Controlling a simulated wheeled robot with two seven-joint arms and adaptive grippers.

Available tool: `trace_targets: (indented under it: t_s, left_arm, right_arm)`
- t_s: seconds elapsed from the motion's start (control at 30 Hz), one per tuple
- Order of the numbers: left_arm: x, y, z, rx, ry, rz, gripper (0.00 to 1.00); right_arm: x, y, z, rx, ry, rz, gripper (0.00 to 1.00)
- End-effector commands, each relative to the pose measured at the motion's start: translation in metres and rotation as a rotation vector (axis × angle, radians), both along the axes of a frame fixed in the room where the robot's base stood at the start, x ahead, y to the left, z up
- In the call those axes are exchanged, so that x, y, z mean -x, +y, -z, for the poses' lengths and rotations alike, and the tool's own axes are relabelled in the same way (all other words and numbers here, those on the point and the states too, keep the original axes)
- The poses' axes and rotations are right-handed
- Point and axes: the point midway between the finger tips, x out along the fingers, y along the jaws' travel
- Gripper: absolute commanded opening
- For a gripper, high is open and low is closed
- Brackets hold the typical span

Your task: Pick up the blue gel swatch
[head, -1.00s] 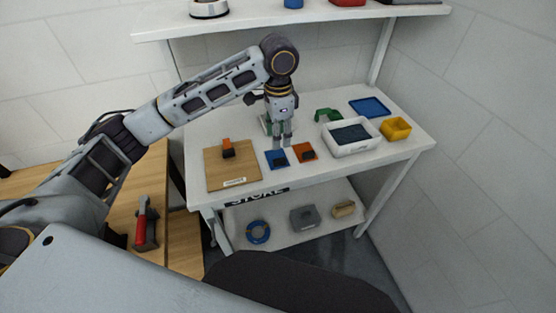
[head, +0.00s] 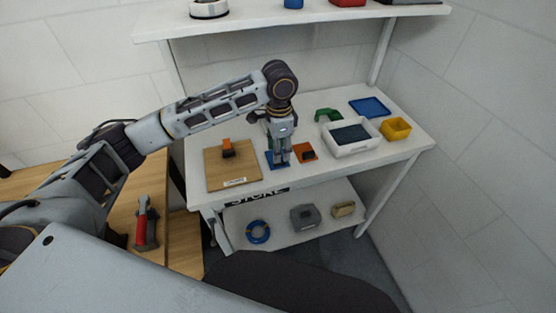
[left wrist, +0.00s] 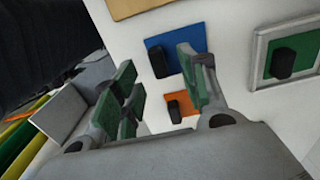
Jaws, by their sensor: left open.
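The blue gel swatch (left wrist: 173,58) lies flat on the white table, with a dark block (left wrist: 157,61) standing on it. In the head view the blue swatch (head: 269,157) is partly hidden behind my left gripper (head: 279,162), which points down over it. In the left wrist view my left gripper (left wrist: 158,72) has its green-padded fingers apart, with nothing held between them. The right finger overlaps the swatch in that view. I cannot tell whether the fingertips touch it. My right gripper is not in view.
An orange swatch (head: 299,147) lies close to the right of the blue one. A wooden board (head: 214,175) is to the left. A white tray (head: 352,151), a yellow bin (head: 396,129) and a green object (head: 328,115) are to the right. A shelf (head: 290,20) is above.

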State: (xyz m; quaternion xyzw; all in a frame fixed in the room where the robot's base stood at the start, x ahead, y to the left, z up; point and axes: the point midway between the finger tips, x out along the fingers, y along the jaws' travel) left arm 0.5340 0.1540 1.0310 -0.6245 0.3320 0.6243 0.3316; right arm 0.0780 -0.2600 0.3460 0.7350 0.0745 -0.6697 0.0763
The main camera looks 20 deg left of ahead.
Motion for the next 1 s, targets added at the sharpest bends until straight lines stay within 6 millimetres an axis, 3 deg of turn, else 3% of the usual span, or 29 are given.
trace_targets:
  t_s: [0.4, 0.93, 1.0]
  left_arm:
    - [0.001, -0.004, 0.041, -0.002, 0.001, 0.0, 0.43]
    - [0.001, -0.004, 0.045, -0.001, -0.001, 0.0, 0.43]
    - [0.001, -0.004, 0.045, -0.001, -0.001, 0.0, 0.36]
  right_arm:
    - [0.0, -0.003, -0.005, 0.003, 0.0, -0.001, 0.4]
    - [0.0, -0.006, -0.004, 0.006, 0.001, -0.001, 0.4]
    - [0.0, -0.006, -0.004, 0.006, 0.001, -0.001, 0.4]
